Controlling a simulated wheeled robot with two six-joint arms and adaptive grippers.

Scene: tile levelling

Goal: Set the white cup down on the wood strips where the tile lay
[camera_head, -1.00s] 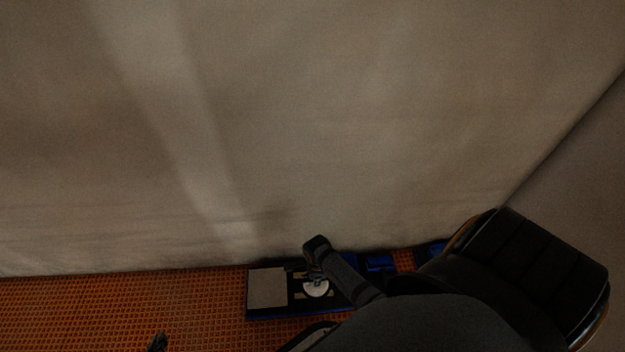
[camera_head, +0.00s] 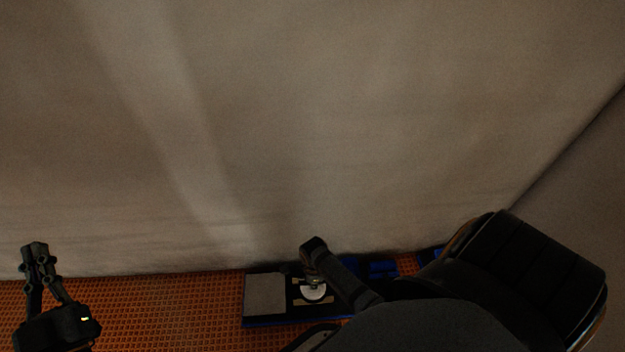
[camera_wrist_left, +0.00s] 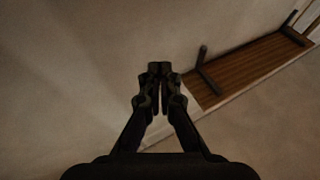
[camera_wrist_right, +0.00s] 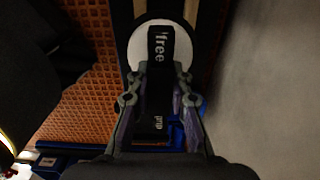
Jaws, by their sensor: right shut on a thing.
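The white cup (camera_head: 313,293) is a round white disc with a black handle; it also shows in the right wrist view (camera_wrist_right: 132,48). My right gripper (camera_wrist_right: 160,72) is shut on its handle, which carries white lettering. The disc overlaps the pale wood strips (camera_head: 328,299) in the head view; the strips also show in the right wrist view (camera_wrist_right: 190,12). I cannot tell whether the disc touches them. A grey tile (camera_head: 265,293) lies just left of the strips. My left gripper (camera_head: 35,247) is at the far left, shut and empty, its fingertips together.
The strips and tile lie on a dark, blue-edged board (camera_head: 290,322). Blue items (camera_head: 382,268) are to its right. An orange grid surface (camera_head: 170,310) lies free to the left. A pale wall (camera_head: 300,120) rises behind. A brown slatted bench (camera_wrist_left: 245,68) shows in the left wrist view.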

